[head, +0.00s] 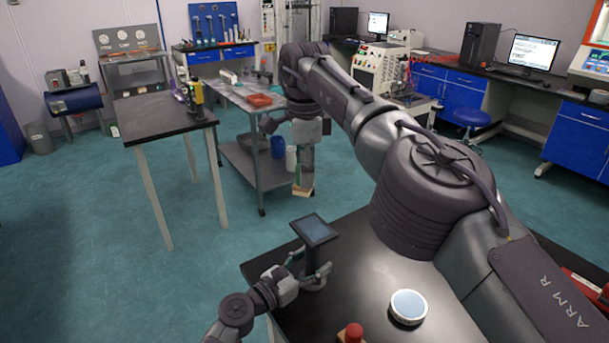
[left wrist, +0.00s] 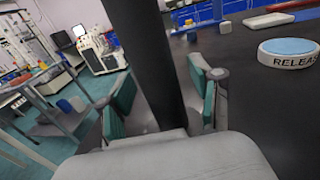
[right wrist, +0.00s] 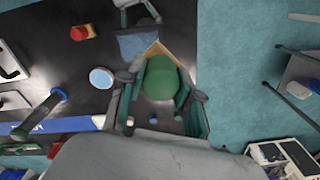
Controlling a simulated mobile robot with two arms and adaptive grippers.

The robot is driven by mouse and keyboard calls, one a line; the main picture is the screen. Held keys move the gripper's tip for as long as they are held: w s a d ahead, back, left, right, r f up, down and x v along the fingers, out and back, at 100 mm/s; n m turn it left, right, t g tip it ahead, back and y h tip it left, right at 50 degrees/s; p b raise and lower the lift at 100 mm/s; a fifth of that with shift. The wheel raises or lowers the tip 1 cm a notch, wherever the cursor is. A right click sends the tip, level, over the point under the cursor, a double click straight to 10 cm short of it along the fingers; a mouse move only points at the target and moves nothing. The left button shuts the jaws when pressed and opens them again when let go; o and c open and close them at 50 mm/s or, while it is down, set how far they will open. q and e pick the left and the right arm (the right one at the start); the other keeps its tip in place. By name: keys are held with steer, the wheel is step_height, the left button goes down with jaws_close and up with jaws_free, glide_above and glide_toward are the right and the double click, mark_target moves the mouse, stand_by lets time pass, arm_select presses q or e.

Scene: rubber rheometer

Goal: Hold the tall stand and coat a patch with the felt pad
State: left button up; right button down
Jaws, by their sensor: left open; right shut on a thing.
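The tall stand has a dark post and a tilted square plate (head: 314,229) at its top; it stands near the black table's left edge. My left gripper (head: 314,264) is open with its fingers on either side of the post (left wrist: 145,55); contact is not clear. My right gripper (head: 304,160) is shut on the felt pad's green handle (right wrist: 166,80), in the air above and behind the stand. The pad's pale wooden block (head: 302,191) points down; its felt face is hidden. The stand's plate (right wrist: 140,44) shows partly behind the block in the right wrist view.
A white round dish with a blue top (head: 407,306), marked RELEASE in the left wrist view (left wrist: 290,53), sits right of the stand. A red-topped object (head: 352,333) is at the front. A grey cart (head: 240,158) and a dark side table (head: 160,115) stand beyond open floor.

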steer(key=shift+r+n, duration=0.1)
steer(key=shift+n, duration=0.4)
steer(key=shift+f, duration=3.95)
steer(key=shift+s+d, duration=0.7)
steer(key=shift+s, duration=0.25)
steer(key=shift+s+d, duration=0.65)
steer(key=shift+s, duration=0.25)
steer(key=shift+s+d+r, duration=0.25)
steer(key=shift+s+d, duration=0.4)
steer(key=shift+s, duration=0.3)
steer(key=shift+w+a+f, duration=0.2)
steer(key=shift+w+a, duration=0.45)
steer(key=shift+w, duration=0.2)
steer(key=shift+w+a+f, duration=0.15)
steer(key=shift+w+a, duration=0.45)
steer(key=shift+w, duration=0.2)
steer(key=shift+w+a+r, duration=0.15)
steer(key=shift+w+a, duration=0.3)
steer(key=shift+w, duration=0.2)
steer(key=shift+w+a, duration=0.45)
steer(key=shift+w, duration=0.15)
step_height(320, 180, up, 4)
steer(key=shift+d+f, duration=0.1)
steer(key=shift+d, duration=0.05)
steer(key=shift+r, duration=1.45)
steer(key=shift+s+r, duration=0.15)
steer(key=shift+r, duration=0.5)
